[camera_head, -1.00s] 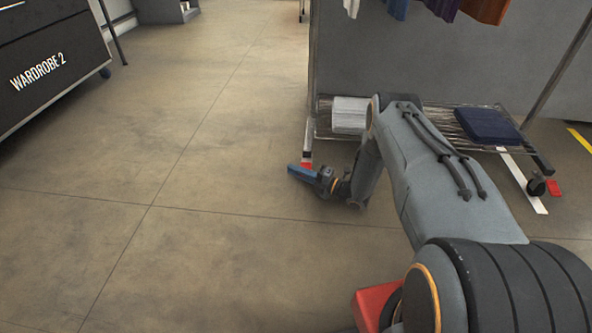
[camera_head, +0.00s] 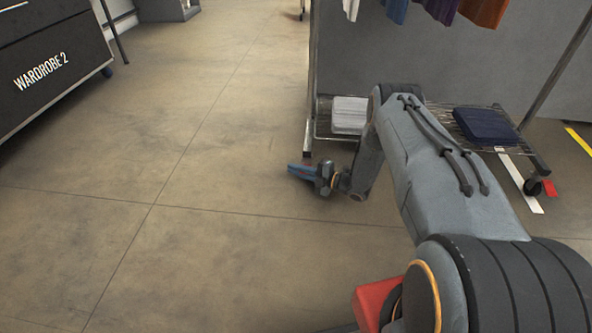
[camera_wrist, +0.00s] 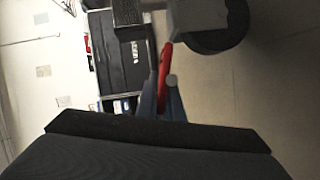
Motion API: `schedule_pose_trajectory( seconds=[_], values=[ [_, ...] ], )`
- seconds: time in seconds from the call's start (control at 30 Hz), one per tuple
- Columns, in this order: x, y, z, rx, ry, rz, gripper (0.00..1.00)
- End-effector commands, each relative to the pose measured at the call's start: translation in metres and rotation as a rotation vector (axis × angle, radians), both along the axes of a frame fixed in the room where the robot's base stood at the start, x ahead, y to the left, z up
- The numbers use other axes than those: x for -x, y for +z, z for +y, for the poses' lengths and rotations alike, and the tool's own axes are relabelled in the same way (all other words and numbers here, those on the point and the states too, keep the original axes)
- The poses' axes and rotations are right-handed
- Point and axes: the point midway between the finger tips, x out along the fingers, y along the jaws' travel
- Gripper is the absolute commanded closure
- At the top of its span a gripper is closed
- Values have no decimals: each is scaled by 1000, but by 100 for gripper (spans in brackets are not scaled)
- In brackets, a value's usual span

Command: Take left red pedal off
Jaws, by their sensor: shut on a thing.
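The left red pedal (camera_wrist: 165,65) shows in the wrist view as a narrow red lever beside a dark wheel (camera_wrist: 225,28) of the rack. My gripper (camera_wrist: 164,100), with blue fingers, is shut on the pedal's near end. In the head view my gripper (camera_head: 302,172) is low over the floor at the foot of the rack's left post, and it largely hides the left pedal there. The right red pedal (camera_head: 549,188) is at the rack's right caster, apart from my gripper.
The rack's wire shelf (camera_head: 432,122) carries a white folded stack (camera_head: 349,115) and a dark blue folded cloth (camera_head: 486,126). Garments (camera_head: 440,10) hang above. The black Wardrobe 2 case (camera_head: 45,60) stands at the left. The floor between is clear.

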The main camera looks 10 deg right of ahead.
Motion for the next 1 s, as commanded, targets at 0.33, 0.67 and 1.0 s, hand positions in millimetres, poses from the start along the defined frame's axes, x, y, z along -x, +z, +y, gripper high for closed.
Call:
schedule_pose_trajectory(
  seconds=[0.33, 0.67, 1.0],
  values=[
    [0, 0, 0, 1, -1, -1, 74],
    [9, 3, -12, 1, -2, 0, 74],
    [42, 9, -52, 1, -3, -1, 74]
  ],
)
